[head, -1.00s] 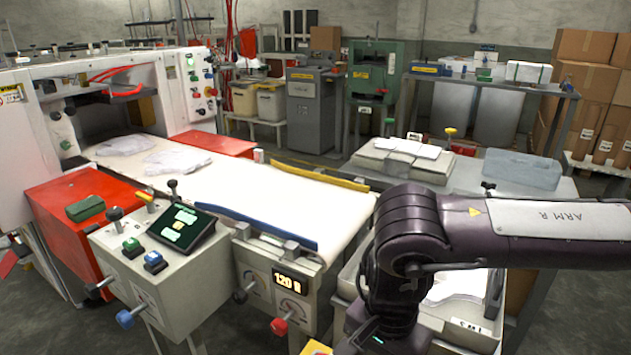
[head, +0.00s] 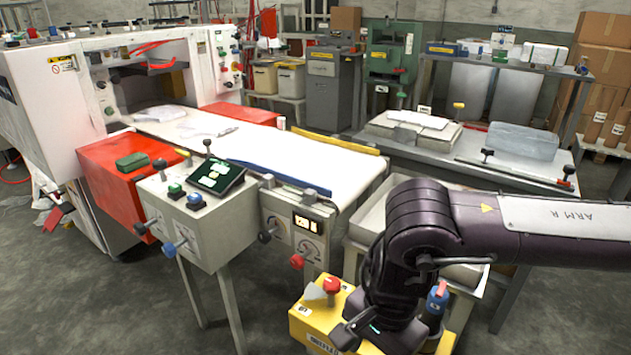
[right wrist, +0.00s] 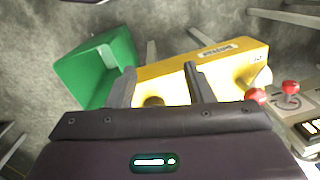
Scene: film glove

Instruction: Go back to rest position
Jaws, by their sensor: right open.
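My right arm (head: 430,225) enters from the right in the head view and bends down at the front. My left gripper is in neither view.
A conveyor machine with a white belt (head: 290,150) and a grey control box (head: 200,215) stands at left. The yellow box (head: 310,318) stands at the front, close to my right arm. A grey table (head: 470,150) stands behind. Floor (head: 90,310) is clear at front left.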

